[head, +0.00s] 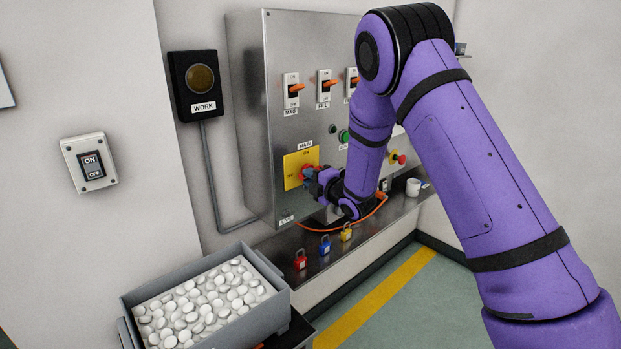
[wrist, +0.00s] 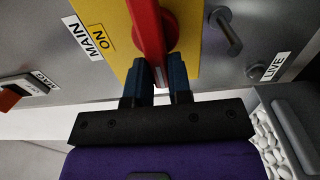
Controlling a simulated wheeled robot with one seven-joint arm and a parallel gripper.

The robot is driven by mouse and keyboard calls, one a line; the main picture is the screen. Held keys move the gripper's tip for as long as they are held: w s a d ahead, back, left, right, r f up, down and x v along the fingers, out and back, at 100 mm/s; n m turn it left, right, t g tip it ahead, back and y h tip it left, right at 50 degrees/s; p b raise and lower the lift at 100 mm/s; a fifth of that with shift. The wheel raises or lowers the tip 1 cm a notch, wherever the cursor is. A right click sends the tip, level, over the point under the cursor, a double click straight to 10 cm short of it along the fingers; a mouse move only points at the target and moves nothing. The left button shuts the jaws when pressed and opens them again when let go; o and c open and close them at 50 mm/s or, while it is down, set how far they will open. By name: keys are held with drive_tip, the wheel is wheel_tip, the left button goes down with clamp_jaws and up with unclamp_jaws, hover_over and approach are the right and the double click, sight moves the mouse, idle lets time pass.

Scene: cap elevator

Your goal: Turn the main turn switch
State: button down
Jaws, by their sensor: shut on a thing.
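The main turn switch (head: 307,172) is a red handle on a yellow plate (head: 291,171) marked MAIN and ON, low on the steel cabinet. The red handle (wrist: 151,40) also shows in the wrist view, in front of its yellow plate (wrist: 187,62). My gripper (head: 315,178) is at the switch in the head view, partly hiding it. In the wrist view my gripper (wrist: 160,72) has its two blue fingers on either side of the handle's lower end, shut on it. The exact angle of the handle against the plate's marks is hard to tell.
Orange-levered switches (head: 292,90) line the cabinet's upper face. A shelf (head: 335,247) below carries red, blue and yellow padlocks (head: 325,246) and a white cup (head: 413,187). A grey bin (head: 215,322) of white caps stands at lower left. A WORK lamp (head: 201,79) hangs beside the cabinet.

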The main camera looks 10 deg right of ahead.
drive_tip(key=shift+f, duration=0.1)
drive_tip(key=c, duration=1)
unclamp_jaws()
drive_tip(key=shift+c, duration=0.2)
drive_tip(key=v, duration=1)
drive_tip(key=shift+s+d, duration=0.15)
drive_tip(key=shift+s, duration=0.2)
